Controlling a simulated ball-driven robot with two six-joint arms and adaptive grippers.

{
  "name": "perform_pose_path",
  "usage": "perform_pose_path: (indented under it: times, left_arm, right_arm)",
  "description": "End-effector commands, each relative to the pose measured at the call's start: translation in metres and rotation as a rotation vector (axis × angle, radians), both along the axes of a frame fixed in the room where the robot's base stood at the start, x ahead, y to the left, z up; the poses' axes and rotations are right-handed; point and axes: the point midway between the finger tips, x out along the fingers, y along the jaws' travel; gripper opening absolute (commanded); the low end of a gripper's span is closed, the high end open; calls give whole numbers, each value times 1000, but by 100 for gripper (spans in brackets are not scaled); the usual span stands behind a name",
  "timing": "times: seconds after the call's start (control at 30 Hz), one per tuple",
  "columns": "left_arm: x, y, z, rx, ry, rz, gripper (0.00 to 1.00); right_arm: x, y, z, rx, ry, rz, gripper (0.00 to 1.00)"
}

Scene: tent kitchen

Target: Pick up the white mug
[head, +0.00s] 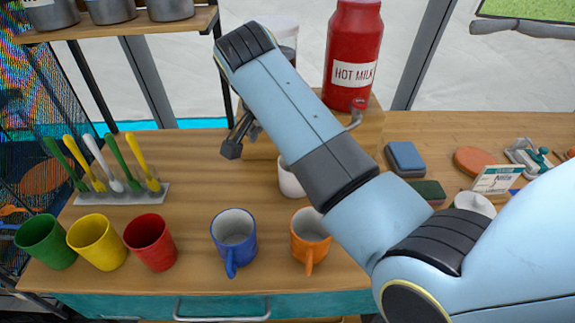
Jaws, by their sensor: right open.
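A white mug (289,181) stands on the wooden table, behind the blue and orange mugs. My right arm crosses in front of it and hides most of it. My right gripper (236,143) is open, with dark fingers, above and to the left of the white mug. Much of this gripper is hidden behind my arm. No contact with the mug shows. My left gripper is not in view.
Green (45,243), yellow (97,243), red (151,243), blue (234,238) and orange mugs (309,238) line the front edge. Spoons stand in a holder (120,194) at left. A red hot milk container (353,50) stands behind. A white object (474,204) is partly hidden at right.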

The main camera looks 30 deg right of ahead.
Motion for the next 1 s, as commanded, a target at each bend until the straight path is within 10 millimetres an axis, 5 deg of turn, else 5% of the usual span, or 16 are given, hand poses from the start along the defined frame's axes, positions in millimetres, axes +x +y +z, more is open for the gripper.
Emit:
perform_pose_path:
  times: [0.3,0.67,1.0]
  left_arm:
    - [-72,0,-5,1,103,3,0]
    - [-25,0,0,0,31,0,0]
    - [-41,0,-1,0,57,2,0]
  right_arm:
    - [7,-17,-43,-1,2,1,100]
    - [13,-38,-85,-2,4,2,100]
    - [14,-40,-92,1,1,2,97]
